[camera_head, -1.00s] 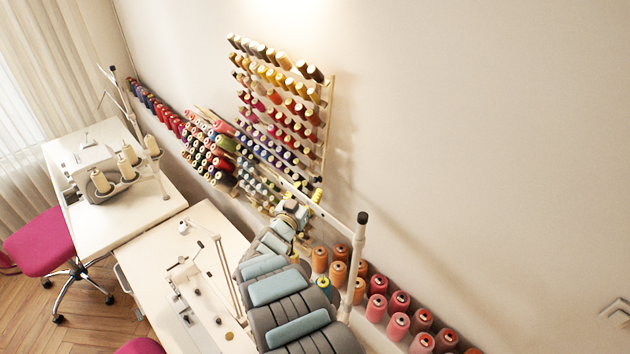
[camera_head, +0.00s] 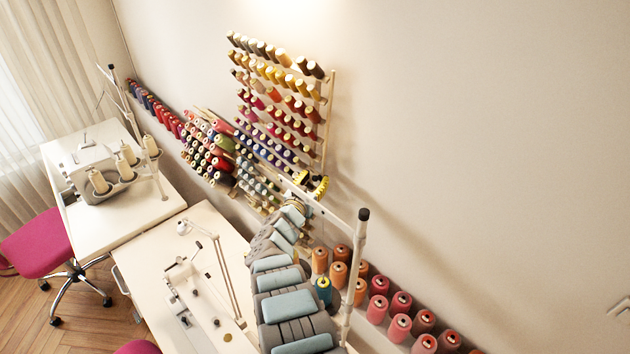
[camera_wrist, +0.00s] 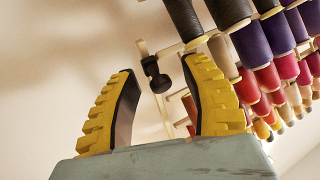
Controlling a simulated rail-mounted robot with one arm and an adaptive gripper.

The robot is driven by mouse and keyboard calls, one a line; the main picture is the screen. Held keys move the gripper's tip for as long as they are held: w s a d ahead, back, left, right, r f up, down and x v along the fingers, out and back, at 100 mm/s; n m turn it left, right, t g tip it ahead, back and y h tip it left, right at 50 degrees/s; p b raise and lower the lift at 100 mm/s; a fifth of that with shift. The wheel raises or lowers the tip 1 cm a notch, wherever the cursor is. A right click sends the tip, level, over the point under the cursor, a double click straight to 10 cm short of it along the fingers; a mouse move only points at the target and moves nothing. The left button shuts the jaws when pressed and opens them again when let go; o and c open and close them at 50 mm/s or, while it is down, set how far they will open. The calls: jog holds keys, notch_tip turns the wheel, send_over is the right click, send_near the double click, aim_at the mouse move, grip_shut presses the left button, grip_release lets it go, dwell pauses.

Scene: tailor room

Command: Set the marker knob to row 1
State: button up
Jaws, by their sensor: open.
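The marker knob (camera_wrist: 161,83) is a small black knob on a black clip, on the pale side rail of the thread rack (camera_head: 329,110). In the wrist view it shows between the yellow fingertips of my gripper (camera_wrist: 162,68), beyond them, with a gap on both sides. The fingers are apart and empty. In the head view my gripper (camera_head: 319,185) is at the lower right edge of the rack, and the knob cannot be told apart from the fingers there. The row labels, if any, are not readable.
Thread spools (camera_wrist: 228,12) fill the rack close to my right finger in the wrist view. A pale thread-stand pole (camera_head: 355,265) rises beside my arm. Cones (camera_head: 376,308) line the wall below. Sewing tables (camera_head: 190,260) stand left. The wall right of the rack is clear.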

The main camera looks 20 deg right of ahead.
aim_at(319, 162)
jog(key=shift+c, duration=0.3)
grip_shut()
jog(key=shift+r, duration=0.1)
jog(key=shift+w+r+b, duration=0.15)
jog(key=shift+r+b, duration=0.5)
jog(key=shift+r, duration=0.75)
jog(key=shift+d+r, duration=0.2)
jog(key=shift+r, duration=0.55)
